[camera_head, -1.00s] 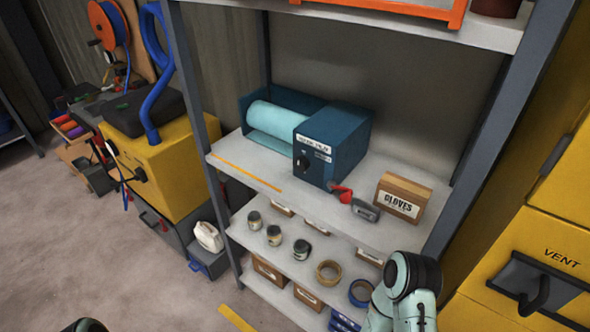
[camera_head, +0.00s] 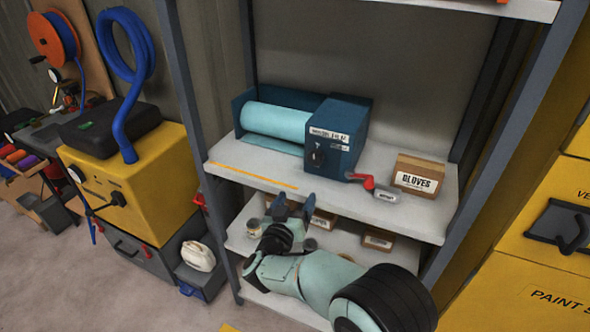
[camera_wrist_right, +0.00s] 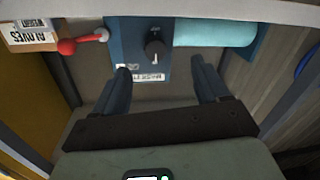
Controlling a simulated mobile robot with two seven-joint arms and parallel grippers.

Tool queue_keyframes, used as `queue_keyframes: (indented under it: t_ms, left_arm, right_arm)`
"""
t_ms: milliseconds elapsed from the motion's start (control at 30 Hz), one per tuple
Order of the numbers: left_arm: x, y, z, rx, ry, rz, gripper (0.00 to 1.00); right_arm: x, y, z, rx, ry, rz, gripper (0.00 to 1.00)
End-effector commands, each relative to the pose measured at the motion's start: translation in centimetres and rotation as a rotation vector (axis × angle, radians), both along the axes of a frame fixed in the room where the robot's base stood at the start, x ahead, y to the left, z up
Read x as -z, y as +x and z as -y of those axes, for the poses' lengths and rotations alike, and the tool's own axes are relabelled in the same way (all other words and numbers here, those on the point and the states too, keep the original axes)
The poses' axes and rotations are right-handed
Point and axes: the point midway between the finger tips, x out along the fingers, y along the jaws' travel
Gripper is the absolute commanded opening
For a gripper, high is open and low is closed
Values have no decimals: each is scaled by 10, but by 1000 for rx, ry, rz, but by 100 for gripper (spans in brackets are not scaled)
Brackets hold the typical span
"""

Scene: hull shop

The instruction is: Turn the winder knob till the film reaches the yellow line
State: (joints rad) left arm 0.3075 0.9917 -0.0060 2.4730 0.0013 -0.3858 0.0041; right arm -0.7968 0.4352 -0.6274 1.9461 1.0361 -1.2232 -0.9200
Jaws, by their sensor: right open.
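The blue winder box (camera_head: 352,128) stands on the upper shelf with a light-blue film roll (camera_head: 275,122) at its left. A little film (camera_head: 268,142) lies flat below the roll, its front edge apart from the yellow line (camera_head: 250,176) on the shelf's front edge. The dark winder knob (camera_head: 317,157) is on the box's front face; it also shows in the right wrist view (camera_wrist_right: 155,47). My right gripper (camera_head: 294,207) is open and empty, below and in front of the knob, not touching it. Its fingers (camera_wrist_right: 160,78) spread either side of the knob's direction. My left gripper is out of view.
Lower shelves hold jars and small boxes, partly hidden by my arm. A grey shelf post (camera_head: 186,100) rises at the left.

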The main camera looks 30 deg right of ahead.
Motion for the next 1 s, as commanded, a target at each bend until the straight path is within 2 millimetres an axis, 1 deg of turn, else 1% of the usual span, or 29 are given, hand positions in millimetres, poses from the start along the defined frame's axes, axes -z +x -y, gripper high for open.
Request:
queue_keyframes:
  t_ms: [33, 100, 267, 367, 600, 800, 1000]
  left_arm:
    - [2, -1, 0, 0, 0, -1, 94]
    - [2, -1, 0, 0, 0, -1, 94]
    - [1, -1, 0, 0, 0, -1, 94]
    - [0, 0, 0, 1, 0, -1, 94]
    - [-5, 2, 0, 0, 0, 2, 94]
    - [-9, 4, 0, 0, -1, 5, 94]
    - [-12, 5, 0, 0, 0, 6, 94]
  right_arm:
    - [-10, -3, 1, 20, 1, 18, 74]
    - [-19, -6, 3, 41, -1, 30, 74]
    - [-23, -2, 10, 56, -1, 36, 74]
    - [-24, 8, 21, 56, -3, 35, 74]
    - [-24, 44, 58, 55, -5, 36, 74]
    - [-24, 69, 84, 52, -4, 36, 74]
    - [-23, 83, 97, 51, -3, 35, 74]
